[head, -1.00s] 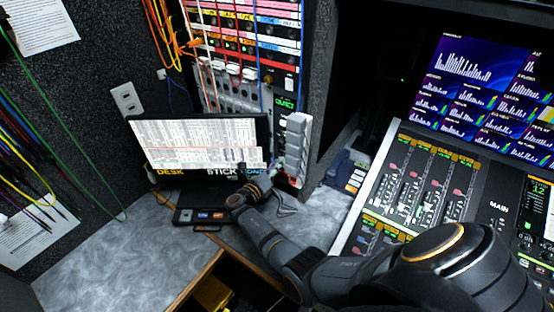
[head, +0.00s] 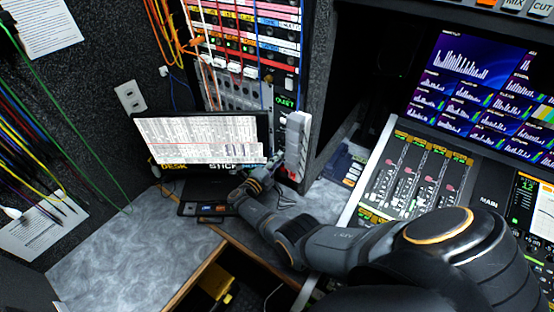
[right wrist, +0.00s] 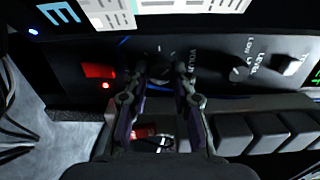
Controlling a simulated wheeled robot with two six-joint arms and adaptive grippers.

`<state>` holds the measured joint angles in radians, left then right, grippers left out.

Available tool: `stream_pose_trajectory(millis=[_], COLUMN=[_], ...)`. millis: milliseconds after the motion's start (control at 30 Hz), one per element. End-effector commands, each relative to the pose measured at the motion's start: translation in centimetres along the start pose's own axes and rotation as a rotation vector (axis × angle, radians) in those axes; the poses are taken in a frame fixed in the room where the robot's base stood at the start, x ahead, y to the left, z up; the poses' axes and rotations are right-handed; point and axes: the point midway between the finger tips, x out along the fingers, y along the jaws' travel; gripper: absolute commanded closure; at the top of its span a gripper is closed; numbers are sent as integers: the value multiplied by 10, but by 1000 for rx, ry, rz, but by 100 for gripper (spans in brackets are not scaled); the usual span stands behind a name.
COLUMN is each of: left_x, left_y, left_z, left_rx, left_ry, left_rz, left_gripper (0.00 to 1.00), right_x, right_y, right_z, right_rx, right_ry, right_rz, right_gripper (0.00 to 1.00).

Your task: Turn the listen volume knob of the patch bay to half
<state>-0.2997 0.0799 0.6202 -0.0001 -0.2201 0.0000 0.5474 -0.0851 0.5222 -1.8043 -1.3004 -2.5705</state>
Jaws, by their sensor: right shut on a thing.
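The patch bay (head: 238,95) stands in the rack behind the desk screen, with cords hanging over it. My right gripper (head: 274,163) reaches to the lower front of the rack, beside the screen's right edge. In the right wrist view, its two fingers (right wrist: 161,72) are closed around a small dark knob (right wrist: 160,51) next to the "VOLU…" lettering on a black panel (right wrist: 215,58). The fingers hide most of the knob, and its pointer cannot be read clearly. My left gripper is not in view.
A screen (head: 200,140) stands just left of the gripper. A grey block-like unit (head: 297,140) is close on its right. Another knob (right wrist: 238,73) labelled "LEVEL" and a red button (right wrist: 98,71) flank the held knob. A mixing console (head: 415,180) lies right.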

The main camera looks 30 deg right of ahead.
Motion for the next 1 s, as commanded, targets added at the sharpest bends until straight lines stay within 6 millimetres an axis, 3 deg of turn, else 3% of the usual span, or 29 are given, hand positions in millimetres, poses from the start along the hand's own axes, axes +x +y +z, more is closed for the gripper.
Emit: stream_pose_trajectory(millis=[667, 700, 733, 1000], left_x=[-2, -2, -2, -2], left_y=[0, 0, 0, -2], left_z=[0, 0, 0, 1], left_rx=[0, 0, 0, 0], left_ry=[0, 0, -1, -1], left_rz=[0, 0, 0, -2], left_gripper=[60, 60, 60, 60], right_x=[1, 1, 1, 0], right_y=[0, 0, 0, 0], right_z=[-1, -1, -1, 0], right_rx=[-54, -54, -54, -53], right_ry=[2, 2, 2, 1], right_rz=[-1, -1, -1, 0], right_gripper=[100, 69, 65, 65])
